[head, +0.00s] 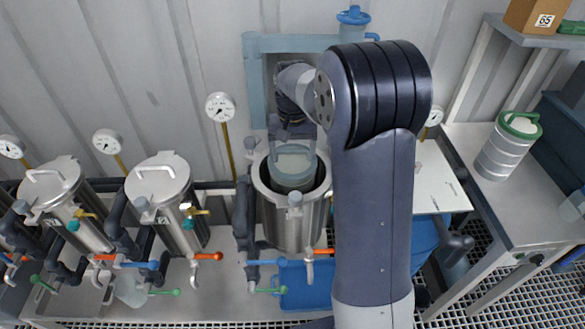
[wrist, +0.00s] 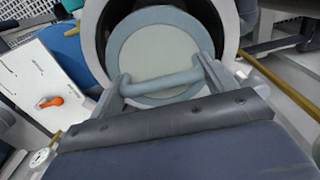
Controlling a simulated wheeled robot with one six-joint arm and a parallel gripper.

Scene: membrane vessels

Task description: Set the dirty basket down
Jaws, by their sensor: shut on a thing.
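A basket with a grey-blue rim, a bar handle and a pale round top (head: 292,160) is partly inside an open steel vessel (head: 290,225). My gripper (head: 291,130) is above the vessel mouth, shut on the basket's handle. In the wrist view, the fingers (wrist: 160,85) are at the two ends of the bar handle, and the basket's pale top (wrist: 160,55) sits within the dark round vessel opening (wrist: 100,35). The lower part of the basket is hidden by the vessel wall. I cannot tell whether it touches the vessel floor.
Two lidded vessels (head: 165,200) (head: 55,200) stand to the left, with pipes and coloured valve handles. A green-rimmed cylinder (head: 505,148) stands on the right-hand bench (head: 500,205), which has bare room in front. A cardboard box (head: 535,14) sits on a shelf above.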

